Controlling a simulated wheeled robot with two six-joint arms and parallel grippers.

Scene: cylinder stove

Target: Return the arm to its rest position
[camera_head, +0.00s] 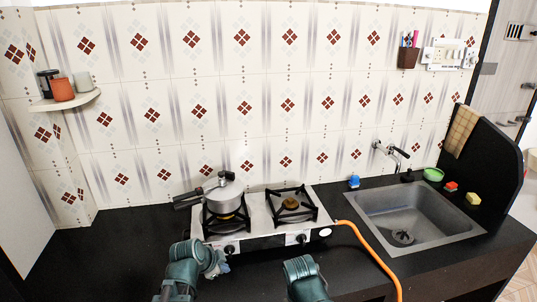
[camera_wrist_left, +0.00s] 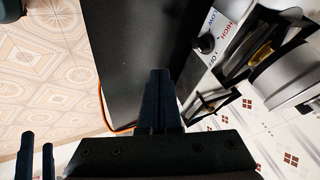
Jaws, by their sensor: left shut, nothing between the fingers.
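In the head view my left gripper (camera_head: 222,268) is at the counter's front edge, just below the stove's left knob. It is empty; in the left wrist view its dark fingers (camera_wrist_left: 160,80) are closed together. My right arm (camera_head: 304,277) is at the bottom middle of the head view, with its gripper hidden there. Two parallel dark fingers at the lower left of the left wrist view look like my right gripper (camera_wrist_left: 36,155), apart and empty. The two-burner stove (camera_head: 264,240) stands behind both arms. A lidded pot (camera_head: 224,195) sits on its left burner.
An orange hose (camera_head: 374,250) curves from the stove over the counter front. The sink (camera_head: 405,215) is to the right, with small blue, green, red and yellow items around it. A corner shelf (camera_head: 66,103) holds cups. The black counter (camera_head: 110,245) is clear at left.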

